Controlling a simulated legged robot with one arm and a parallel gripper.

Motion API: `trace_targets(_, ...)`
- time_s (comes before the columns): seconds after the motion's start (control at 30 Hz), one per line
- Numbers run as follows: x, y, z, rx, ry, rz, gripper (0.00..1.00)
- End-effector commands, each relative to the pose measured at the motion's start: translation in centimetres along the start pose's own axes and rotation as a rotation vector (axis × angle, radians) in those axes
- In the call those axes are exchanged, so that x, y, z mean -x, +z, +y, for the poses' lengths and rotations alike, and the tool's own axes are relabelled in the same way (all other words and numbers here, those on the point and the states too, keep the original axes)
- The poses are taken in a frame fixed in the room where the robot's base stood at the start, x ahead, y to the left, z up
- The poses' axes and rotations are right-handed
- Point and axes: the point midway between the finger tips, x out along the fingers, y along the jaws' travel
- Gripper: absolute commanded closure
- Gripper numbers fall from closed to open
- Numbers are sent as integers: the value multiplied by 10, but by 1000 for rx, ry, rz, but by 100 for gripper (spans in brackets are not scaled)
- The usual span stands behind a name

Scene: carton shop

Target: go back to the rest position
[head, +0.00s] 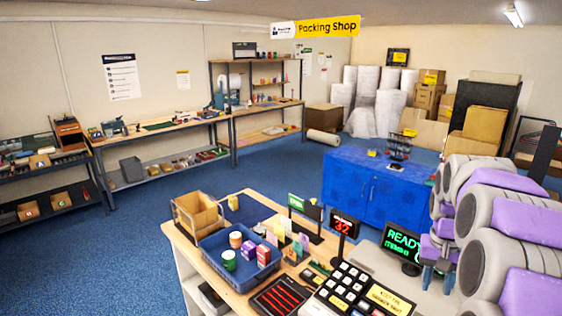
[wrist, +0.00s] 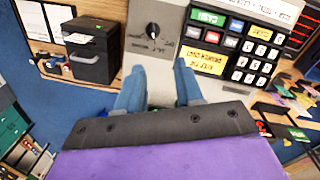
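My gripper (wrist: 159,82) shows in the wrist view with its two blue-grey fingers spread apart. Nothing is visible between the fingertips. Behind them is a grey panel with a black dial (wrist: 152,30). A keypad (wrist: 245,45) with white, red, green and yellow keys lies to the right of the fingers. In the head view, my purple and grey arm is folded at the right side, near the READY screen (head: 403,243). The base of the fingers is hidden by my wrist cover in the wrist view.
The wooden counter (head: 181,232) carries a blue tray (head: 228,270) with small tins and boxes, and a red-digit display (head: 344,224). A blue cabinet (head: 365,193) stands behind. A black box-like device (wrist: 92,62) is left of my fingers. Blue floor (head: 110,250) is open at left.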

Motion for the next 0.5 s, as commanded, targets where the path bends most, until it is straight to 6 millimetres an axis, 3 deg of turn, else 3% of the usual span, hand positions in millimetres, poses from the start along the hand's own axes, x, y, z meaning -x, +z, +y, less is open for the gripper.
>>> trace_targets(0.2, -4, 61, -46, 111, -12, -13, 64)
trace_targets(0.5, -23, 156, -86, 253, -23, -50, 64)
